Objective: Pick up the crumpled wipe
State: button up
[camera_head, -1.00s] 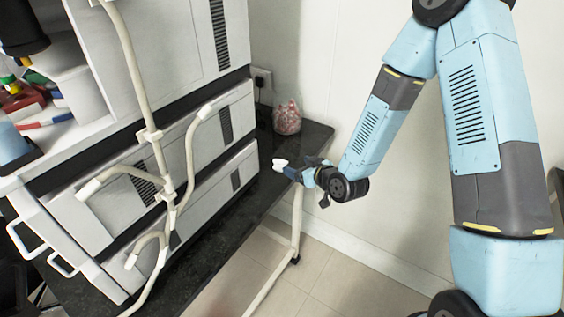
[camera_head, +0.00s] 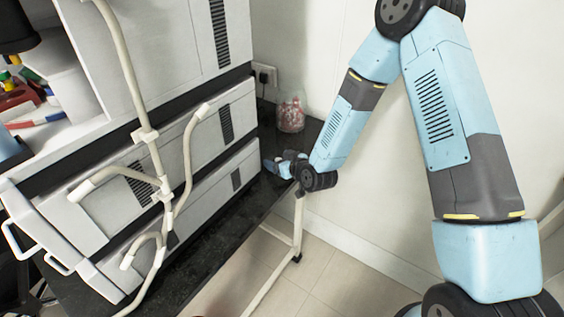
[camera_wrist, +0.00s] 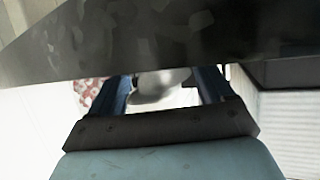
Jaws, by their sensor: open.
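A pale, rounded, crumpled-looking shape (camera_wrist: 162,85), which looks like the wipe, shows in the wrist view between my two blue fingers. Its upper part is cut off by a dark surface, and I cannot tell if the fingers touch it. My gripper (camera_head: 272,166) is open, low at the dark countertop (camera_head: 212,247), close to the lower grey cabinet unit. It also shows in the wrist view (camera_wrist: 165,88). In the head view I cannot make out the wipe apart from the gripper.
Stacked grey cabinet units (camera_head: 202,138) stand left. A cream tube frame (camera_head: 190,160) stands before them. A wall rises behind.

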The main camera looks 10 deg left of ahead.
jog(key=shift+s+a, duration=0.15)
jog(key=shift+a, duration=0.1)
jog(key=shift+d, duration=0.25)
jog(key=shift+c, duration=1.3)
jog(key=c, duration=0.8)
jog(key=shift+w+r, duration=0.1)
jog(key=shift+w, duration=0.1)
